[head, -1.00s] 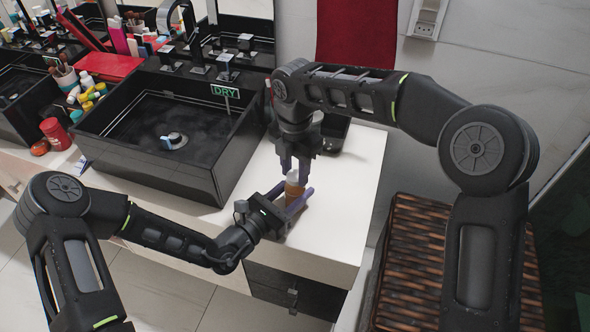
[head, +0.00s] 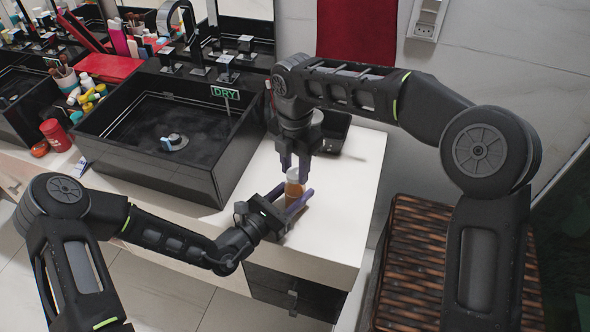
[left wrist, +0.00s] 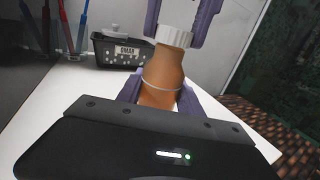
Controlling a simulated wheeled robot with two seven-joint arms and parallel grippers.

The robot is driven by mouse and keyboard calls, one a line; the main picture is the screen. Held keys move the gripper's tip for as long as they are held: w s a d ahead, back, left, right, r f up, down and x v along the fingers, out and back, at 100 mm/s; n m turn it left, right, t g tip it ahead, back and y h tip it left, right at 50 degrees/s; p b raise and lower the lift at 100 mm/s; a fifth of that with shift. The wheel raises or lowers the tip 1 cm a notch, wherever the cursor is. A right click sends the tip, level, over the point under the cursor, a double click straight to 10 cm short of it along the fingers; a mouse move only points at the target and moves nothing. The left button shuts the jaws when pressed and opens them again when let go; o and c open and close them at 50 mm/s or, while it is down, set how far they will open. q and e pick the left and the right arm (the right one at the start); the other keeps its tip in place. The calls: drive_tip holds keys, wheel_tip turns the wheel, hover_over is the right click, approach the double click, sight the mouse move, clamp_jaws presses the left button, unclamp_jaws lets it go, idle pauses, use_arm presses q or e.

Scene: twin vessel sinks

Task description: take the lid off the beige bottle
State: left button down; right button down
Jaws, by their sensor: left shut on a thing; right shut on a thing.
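The beige bottle (head: 293,190) stands upright near the front edge of the white counter. My left gripper (head: 294,200) is shut around its body from the side, low down. In the left wrist view the orange-beige body (left wrist: 162,75) is between the purple fingers, and its ribbed white lid (left wrist: 175,36) sits at the top of the neck. My right gripper (head: 293,168) reaches down from above and is shut on the lid, one purple finger on each side. I see no clear gap between lid and neck.
A black sink (head: 205,180) stands left of the bottle. A small black basket (left wrist: 122,52) is behind it. The white counter (head: 345,200) is clear to the right, beside a brown wicker hamper (head: 410,260).

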sight(295, 173)
drive_tip(key=shift+r, duration=0.4)
drive_tip(key=shift+r, duration=0.15)
drive_tip(key=shift+r, duration=1.9)
use_arm(q)
drive_tip(key=c, duration=0.7)
unclamp_jaws()
drive_tip(key=shift+a, duration=0.1)
drive_tip(key=b+v, duration=0.1)
drive_tip(key=v, duration=1.1)
use_arm(e)
drive_tip(key=shift+f, duration=0.55)
